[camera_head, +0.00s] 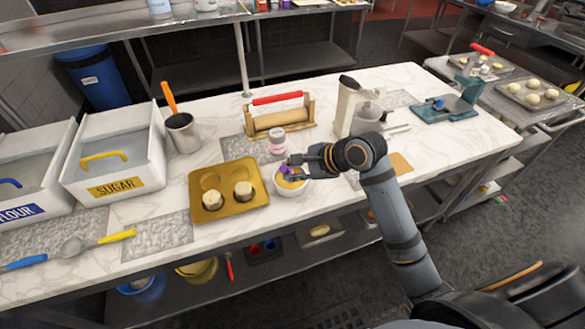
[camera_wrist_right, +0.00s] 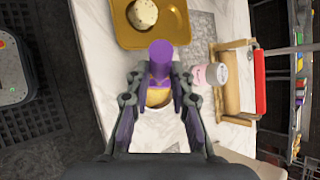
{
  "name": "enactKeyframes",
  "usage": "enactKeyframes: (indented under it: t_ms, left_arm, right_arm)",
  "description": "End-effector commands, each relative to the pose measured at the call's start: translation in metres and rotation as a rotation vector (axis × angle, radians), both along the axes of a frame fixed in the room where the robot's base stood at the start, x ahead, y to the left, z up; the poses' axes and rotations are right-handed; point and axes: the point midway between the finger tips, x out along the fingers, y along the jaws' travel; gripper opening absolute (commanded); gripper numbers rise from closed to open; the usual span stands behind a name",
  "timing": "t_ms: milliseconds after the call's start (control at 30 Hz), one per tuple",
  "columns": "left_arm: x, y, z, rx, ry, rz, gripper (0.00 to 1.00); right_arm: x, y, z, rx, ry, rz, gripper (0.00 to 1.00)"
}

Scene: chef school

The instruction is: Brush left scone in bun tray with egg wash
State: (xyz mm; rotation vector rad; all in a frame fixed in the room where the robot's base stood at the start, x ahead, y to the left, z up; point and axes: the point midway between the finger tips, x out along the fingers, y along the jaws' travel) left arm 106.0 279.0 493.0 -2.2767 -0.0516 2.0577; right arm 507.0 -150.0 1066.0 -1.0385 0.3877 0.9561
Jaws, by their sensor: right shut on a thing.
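The golden bun tray (camera_head: 262,205) lies on the marble counter in the head view. It holds a left scone (camera_head: 211,198) and a right scone (camera_head: 243,190) in its front cups; the back cups look empty. A white bowl (camera_head: 279,187) of yellow egg wash stands just right of the tray. My right gripper (camera_head: 288,167) is above this bowl, shut on a purple-handled brush (camera_wrist_right: 161,58). The brush's bristles are hidden, and I cannot tell whether they touch the egg wash. The wrist view shows one scone (camera_wrist_right: 143,13) in the tray. My left gripper is not in view.
A pink-and-white jar (camera_head: 277,142) stands close behind the bowl, before a rolling pin on a stand (camera_head: 280,122). A metal cup (camera_head: 182,133) and a sugar bin (camera_head: 116,190) are left of the tray. Spoons (camera_head: 72,248) lie at the front left. Marble right of the bowl is partly clear.

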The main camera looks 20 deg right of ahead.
Motion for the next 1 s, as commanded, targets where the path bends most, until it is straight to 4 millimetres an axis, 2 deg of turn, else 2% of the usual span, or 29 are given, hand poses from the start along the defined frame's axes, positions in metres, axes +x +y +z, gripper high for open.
enactKeyframes:
  t_ms: [1000]
  left_arm:
    - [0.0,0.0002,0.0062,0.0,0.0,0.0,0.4]
  right_arm:
    - [-0.0001,-0.0001,-0.0011,0.0,0.003,-0.001,0.0]
